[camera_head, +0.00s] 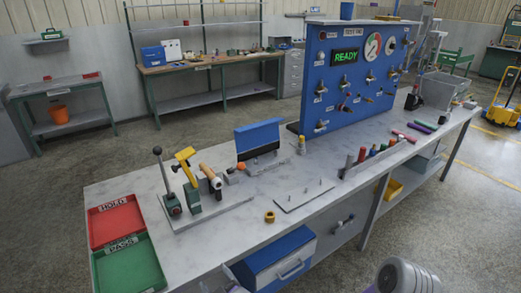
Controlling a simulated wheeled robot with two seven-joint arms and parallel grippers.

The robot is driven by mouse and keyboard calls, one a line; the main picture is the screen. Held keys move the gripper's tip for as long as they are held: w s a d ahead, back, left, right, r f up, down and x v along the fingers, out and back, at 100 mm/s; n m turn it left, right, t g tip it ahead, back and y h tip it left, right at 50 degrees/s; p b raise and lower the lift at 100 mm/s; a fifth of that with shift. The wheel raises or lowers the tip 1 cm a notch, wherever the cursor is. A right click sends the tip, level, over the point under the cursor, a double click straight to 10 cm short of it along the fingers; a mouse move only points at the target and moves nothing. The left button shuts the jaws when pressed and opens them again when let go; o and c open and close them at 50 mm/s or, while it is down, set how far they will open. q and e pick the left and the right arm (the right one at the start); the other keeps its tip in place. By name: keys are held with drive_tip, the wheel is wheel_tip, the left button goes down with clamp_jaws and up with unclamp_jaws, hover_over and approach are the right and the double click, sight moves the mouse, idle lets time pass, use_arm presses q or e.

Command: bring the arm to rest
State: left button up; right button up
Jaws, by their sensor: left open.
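I make out no gripper fingers of either arm in the head view. A pale grey, ribbed rounded part (405,276) shows at the bottom right edge, cut off by the frame; I cannot tell what it is. The long grey workbench (225,240) runs from front left to back right. On it stands a fixture plate with a black-knobbed lever (165,180), a yellow-topped toggle clamp (188,168) and a tan and dark cylindrical piece (210,178). A brass nut (269,216) lies near the front edge.
A red tray (116,221) and a green tray (128,266) sit at the bench's left end. A blue test panel (345,75) reading READY stands at the back. A pegged plate (304,195) and a rack of coloured handles (375,157) lie to the right. A blue-topped drawer unit (275,262) is below.

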use_arm(q)
drive_tip(key=s+f+m+g+h+p, duration=0.1)
drive_tip(key=s+f+m+g+h, duration=0.3)
drive_tip(key=f, duration=0.7)
drive_tip(key=s+f+m+g+h+p, duration=0.15)
drive_tip(key=s+f+g+h, duration=0.4)
drive_tip(key=f, duration=0.55)
drive_tip(key=s+d+f+m+g+h, duration=0.1)
drive_tip(key=s+d+m+g+h, duration=0.1)
drive_tip(key=s, duration=0.7)
drive_tip(key=shift+s+d+m+g+h, duration=0.35)
drive_tip(key=shift+s+d+g+h, duration=0.1)
drive_tip(key=shift+g, duration=0.5)
